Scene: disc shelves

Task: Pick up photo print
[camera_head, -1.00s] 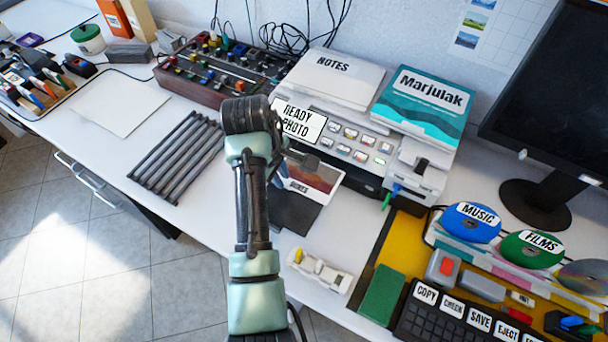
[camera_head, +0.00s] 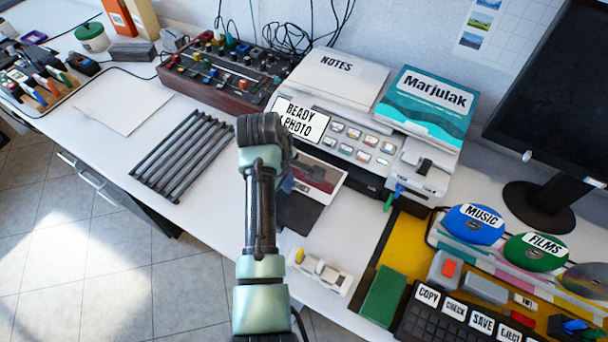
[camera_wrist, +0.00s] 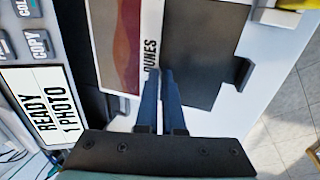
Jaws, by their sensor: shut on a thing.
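The photo print (camera_head: 322,177), a white-bordered picture in dark red and grey, lies at the front of the printer in the head view, partly hidden by my arm. In the wrist view the print (camera_wrist: 122,45) shows at upper left, with its caption "DUNES" along the border near my fingers. My gripper (camera_wrist: 160,75) has its two dark blue fingers close together at the captioned edge, shut on the print. In the head view the fingers are mostly hidden behind my wrist. A dark grey tray (camera_wrist: 205,50) lies beside the print.
The printer (camera_head: 345,140) has a display reading "READY 1 PHOTO" and several buttons. A small white device (camera_head: 320,270) lies in front on the table. Grey bars (camera_head: 182,155) lie left of my arm. Bare table shows right of the print.

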